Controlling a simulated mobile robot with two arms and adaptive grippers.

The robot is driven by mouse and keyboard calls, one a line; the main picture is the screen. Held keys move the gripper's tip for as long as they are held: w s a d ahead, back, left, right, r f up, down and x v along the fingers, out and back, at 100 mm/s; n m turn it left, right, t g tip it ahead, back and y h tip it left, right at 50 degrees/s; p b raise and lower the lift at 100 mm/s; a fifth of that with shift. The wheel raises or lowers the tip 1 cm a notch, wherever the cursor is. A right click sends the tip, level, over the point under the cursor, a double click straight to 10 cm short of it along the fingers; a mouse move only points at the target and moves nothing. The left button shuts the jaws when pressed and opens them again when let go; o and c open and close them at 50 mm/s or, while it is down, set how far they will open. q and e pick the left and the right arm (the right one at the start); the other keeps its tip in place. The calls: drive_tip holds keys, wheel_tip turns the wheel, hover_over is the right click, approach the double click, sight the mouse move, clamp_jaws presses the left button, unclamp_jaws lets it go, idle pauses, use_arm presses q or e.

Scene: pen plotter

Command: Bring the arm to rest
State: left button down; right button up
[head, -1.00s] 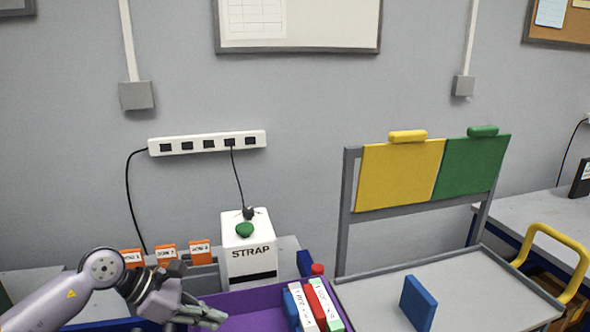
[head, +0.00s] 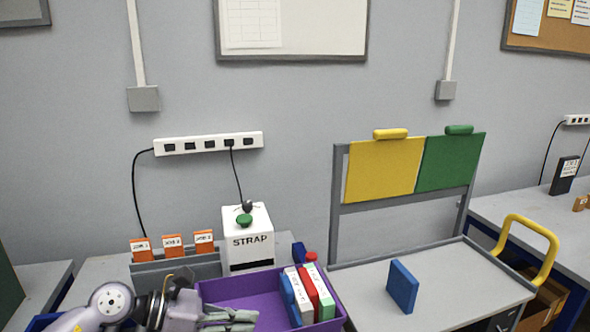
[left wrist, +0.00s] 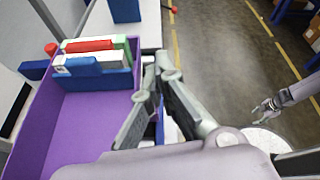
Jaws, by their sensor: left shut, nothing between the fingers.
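My left gripper (head: 232,318) is at the bottom of the head view, in front of the purple bin (head: 262,284). It is shut and empty. In the left wrist view my left gripper (left wrist: 160,68) shows its fingers converging beside the right wall of the purple bin (left wrist: 92,118). My right gripper (left wrist: 263,110) shows small at the right of the left wrist view, above the floor; its opening is too small to judge. The right arm is out of the head view.
The bin holds a blue block (head: 291,300), a red block (head: 317,292) and white-labelled ones. A white STRAP box (head: 248,240) and orange job cards (head: 172,246) stand behind. A blue block (head: 402,287) stands on the grey tray table (head: 365,285) with a yellow handle (head: 540,235).

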use_arm(q)
wheel_tip(320, 180, up, 8)
drive_tip(key=d+n+t+h, duration=0.2)
drive_tip(key=n+t, duration=1)
drive_tip(key=n, duration=0.5)
drive_tip(key=s+a+f+n+y, duration=0.3)
drive_tip(key=a+f+n+y, duration=1.15)
drive_tip(key=n, duration=0.75)
drive_tip(key=s+d+f+n+g, duration=0.1)
drive_tip(key=s+f+n+g, duration=0.3)
drive_tip(key=s+f+g, duration=0.55)
drive_tip(key=s+d+f+n+g, duration=0.1)
drive_tip(key=s+f+n+g, duration=0.45)
drive_tip(key=s, duration=0.95)
wheel_tip(320, 180, down, 29)
drive_tip(key=s+m+t, duration=0.1)
drive_tip(key=m+t, duration=0.1)
drive_tip(key=s+a+f+g, duration=0.1)
drive_tip(key=s+a+f, duration=0.2)
drive_tip(key=s+f, duration=1.1)
drive_tip(key=shift+s+f+g, duration=0.2)
drive_tip(key=shift+s+g, duration=0.1)
drive_tip(key=shift+s, duration=0.9)
